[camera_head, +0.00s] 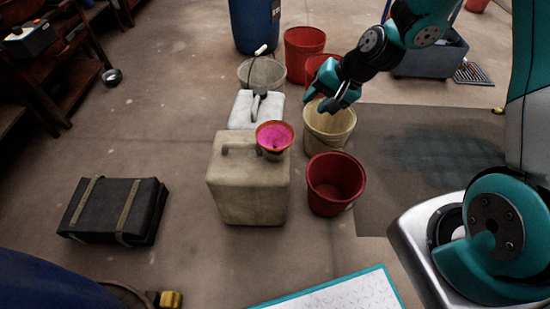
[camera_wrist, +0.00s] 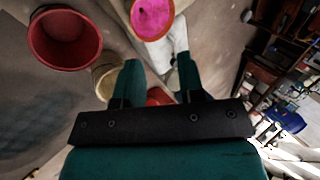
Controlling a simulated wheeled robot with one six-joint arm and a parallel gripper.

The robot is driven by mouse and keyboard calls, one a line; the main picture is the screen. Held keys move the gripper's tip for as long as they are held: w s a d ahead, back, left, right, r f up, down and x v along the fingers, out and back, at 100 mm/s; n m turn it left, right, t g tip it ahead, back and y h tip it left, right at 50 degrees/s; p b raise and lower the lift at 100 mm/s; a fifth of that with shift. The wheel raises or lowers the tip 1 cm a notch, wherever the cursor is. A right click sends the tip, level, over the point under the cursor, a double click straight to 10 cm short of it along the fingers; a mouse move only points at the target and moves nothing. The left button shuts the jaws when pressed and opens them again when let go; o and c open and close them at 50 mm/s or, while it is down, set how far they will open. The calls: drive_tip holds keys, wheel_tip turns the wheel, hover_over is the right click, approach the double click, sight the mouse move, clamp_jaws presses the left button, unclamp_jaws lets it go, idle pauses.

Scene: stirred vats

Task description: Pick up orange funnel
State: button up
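The orange funnel (camera_head: 274,137) has an orange rim and a bright pink inside. It sits on top of a beige square jerrycan (camera_head: 248,190), at its right side near the handle. In the wrist view the funnel (camera_wrist: 152,16) is at the top middle, cut by the frame edge, beyond my fingertips. My gripper (camera_head: 334,100) is above the cream bucket, up and to the right of the funnel in the head view. In the wrist view my gripper's two green fingers (camera_wrist: 158,72) stand apart with nothing held between them. The funnel's spout is hidden.
A red bucket (camera_head: 335,184) stands right of the jerrycan, and a cream bucket (camera_head: 329,130) behind it. A white canister (camera_head: 243,108) stands behind the jerrycan. More red buckets (camera_head: 303,52) and a blue barrel (camera_head: 255,22) are farther back. A black case (camera_head: 113,210) lies left; floor between is clear.

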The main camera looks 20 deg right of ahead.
wheel_tip(320, 180, down, 9)
drive_tip(key=w+d+m+b, duration=0.2)
drive_tip(key=d, duration=0.1)
drive_tip(key=b, duration=0.2)
hover_over(288, 141)
drive_tip(key=s+d, duration=0.2)
drive_tip(key=s, duration=0.1)
wheel_tip(288, 141, down, 9)
drive_tip(key=shift+t, duration=0.3)
drive_tip(key=x, duration=0.1)
drive_tip(key=b+x, duration=0.1)
drive_tip(key=x, duration=0.1)
drive_tip(key=b+x, duration=0.1)
drive_tip(key=shift+w+d+f, duration=0.15)
drive_tip(key=shift+w+f, duration=0.15)
drive_tip(key=shift+w, duration=0.15)
drive_tip(key=shift+w+a+f, duration=0.2)
drive_tip(key=shift+a+f, duration=0.05)
drive_tip(key=shift+f, duration=0.15)
clamp_jaws()
